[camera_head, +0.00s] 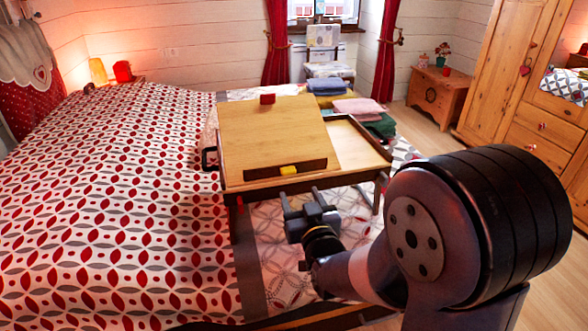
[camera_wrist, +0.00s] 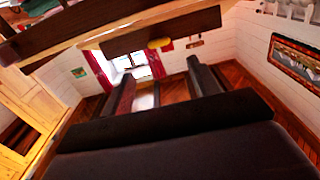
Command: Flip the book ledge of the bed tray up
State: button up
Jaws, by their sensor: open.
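The wooden bed tray (camera_head: 360,150) stands on its legs on the bed, with a tilted top panel (camera_head: 270,130) over its left part. A darker strip (camera_head: 260,174) along the panel's near edge looks like the book ledge, with a yellow tab (camera_head: 289,170) on it. A red block (camera_head: 267,99) sits at the panel's far edge. My gripper (camera_head: 301,196) is open and empty just in front of the tray, below the yellow tab. In the wrist view the tab (camera_wrist: 159,43) shows on a wooden edge above and between the fingers (camera_wrist: 160,80), apart from them.
The bed (camera_head: 110,200) with patterned cover spreads left and around the tray. Folded towels (camera_head: 358,108) lie behind the tray at right. A black handle (camera_head: 209,158) is on its left side. A wardrobe (camera_head: 515,80) and chest (camera_head: 437,95) stand right, beyond bare floor.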

aim_at(290, 173)
jog(key=x, duration=0.9)
jog(key=shift+w+f+p, duration=0.1)
jog(key=shift+w+p, duration=0.15)
jog(key=shift+p, duration=0.05)
jog(key=shift+c, duration=0.4)
jog(key=c, duration=0.9)
jog(key=shift+f, duration=0.1)
